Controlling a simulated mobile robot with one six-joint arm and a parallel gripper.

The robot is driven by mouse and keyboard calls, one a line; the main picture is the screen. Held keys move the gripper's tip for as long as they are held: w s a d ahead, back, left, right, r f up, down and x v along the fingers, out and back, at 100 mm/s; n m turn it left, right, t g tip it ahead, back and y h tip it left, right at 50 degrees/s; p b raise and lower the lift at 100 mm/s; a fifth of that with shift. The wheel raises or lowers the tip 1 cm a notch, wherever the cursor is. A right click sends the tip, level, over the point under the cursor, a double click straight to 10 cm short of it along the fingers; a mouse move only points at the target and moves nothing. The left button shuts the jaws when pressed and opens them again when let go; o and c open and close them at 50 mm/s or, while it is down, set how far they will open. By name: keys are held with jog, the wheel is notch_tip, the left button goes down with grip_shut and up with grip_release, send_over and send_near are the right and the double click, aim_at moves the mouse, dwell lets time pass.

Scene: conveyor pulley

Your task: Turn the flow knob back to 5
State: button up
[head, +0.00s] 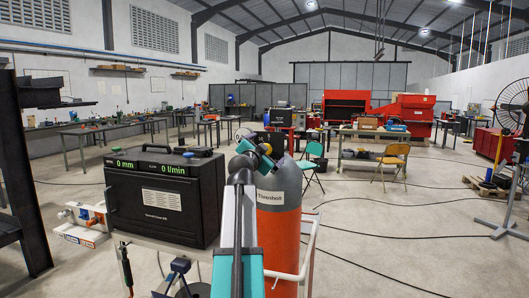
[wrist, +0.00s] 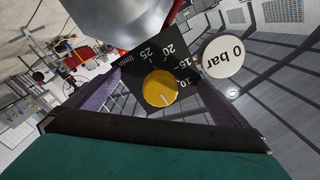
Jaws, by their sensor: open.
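The yellow flow knob (wrist: 161,88) sits on a black dial plate (wrist: 146,60) in the wrist view. The plate's scale appears upside down, with 10, 15, 20, 25 and l/min legible. A thin pale line shows on the lower part of the knob; I cannot tell the exact setting. My gripper (wrist: 160,80) is open, its purple fingers on the left and right of the knob; contact cannot be told. In the head view my gripper (head: 262,150) is at the top of the grey and orange cylinder (head: 278,190), and the knob is not clearly seen.
A round white gauge (wrist: 223,56) reading 0 bar is beside the plate. A black machine (head: 165,198) left of the cylinder shows 0 mm and 0 l/min. A white rail (head: 308,245) runs by the cylinder. Chairs (head: 392,160) and benches stand behind; cables cross the open floor at right.

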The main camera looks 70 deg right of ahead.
jog(key=a+b, duration=0.2)
jog(key=a, duration=0.5)
jog(key=shift+s, duration=0.2)
dwell(0.4)
dwell(0.5)
